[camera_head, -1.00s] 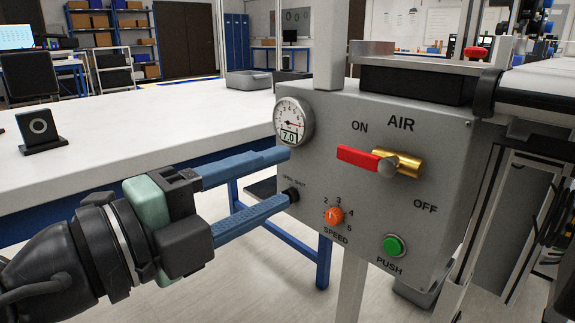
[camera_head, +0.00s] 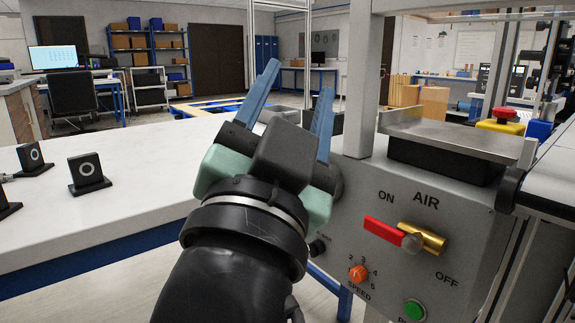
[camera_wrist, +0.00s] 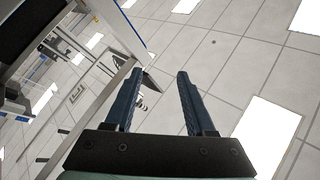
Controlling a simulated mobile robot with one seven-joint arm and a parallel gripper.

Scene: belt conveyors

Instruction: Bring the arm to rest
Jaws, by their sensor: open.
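My gripper (camera_head: 298,95) is raised in the middle of the head view, with its two blue fingers apart and pointing up and away. Nothing is between the fingers. In the wrist view my gripper (camera_wrist: 155,76) is also open and empty, with ceiling panels and lights behind it. It stands in front of the left part of the grey air control panel (camera_head: 340,240) and hides the gauge there. I cannot tell the exact gap between my gripper and the panel.
The panel carries a red-handled air valve (camera_head: 385,231), an orange speed knob (camera_head: 358,273) and a green push button (camera_head: 414,310). A white table (camera_head: 130,205) lies to the left, with small black blocks (camera_head: 88,173). A red emergency button (camera_head: 504,114) is at the right.

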